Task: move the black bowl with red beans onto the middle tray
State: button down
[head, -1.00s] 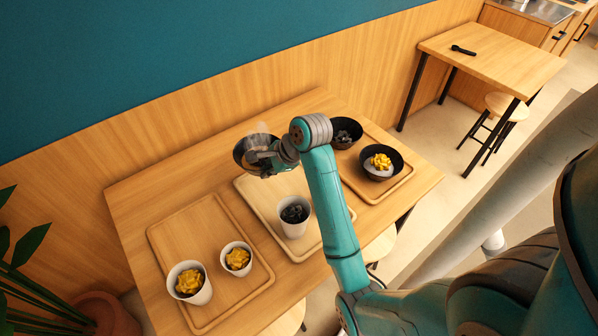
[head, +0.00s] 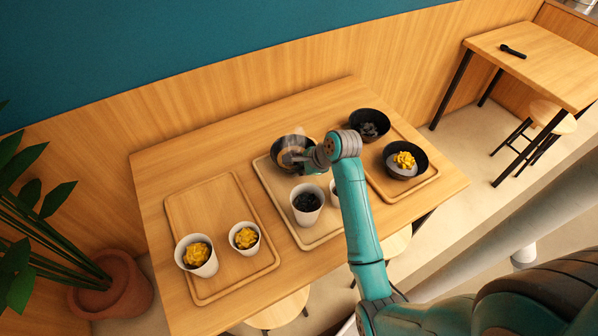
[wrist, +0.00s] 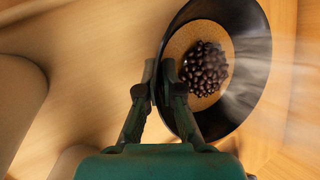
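The black bowl with dark red beans (head: 283,166) is at the back end of the middle tray (head: 274,192) in the head view. I cannot tell whether it touches the tray. In the wrist view the bowl (wrist: 252,55) is tilted in the picture, with beans (wrist: 205,70) on a tan filling and pale steam around it. My gripper (wrist: 160,80) is closed on the bowl's near rim, one finger on each side of the wall. In the head view my gripper (head: 303,160) is at the bowl's right side, partly hidden by steam.
A white cup with black beans (head: 307,202) stands on the middle tray, with another white cup (head: 333,187) mostly behind my arm. The left tray (head: 205,205) holds two cups with yellow topping. The right tray (head: 402,194) carries two black bowls.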

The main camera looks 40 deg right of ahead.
jog(key=shift+f, duration=0.45)
jog(key=shift+f, duration=0.1)
jog(key=c, duration=1.3)
grip_release()
jog(key=shift+s+r, duration=0.15)
jog(key=shift+r, duration=0.3)
jog(key=v, duration=1.1)
jog(key=shift+s+d, duration=0.1)
jog(key=shift+s, duration=0.05)
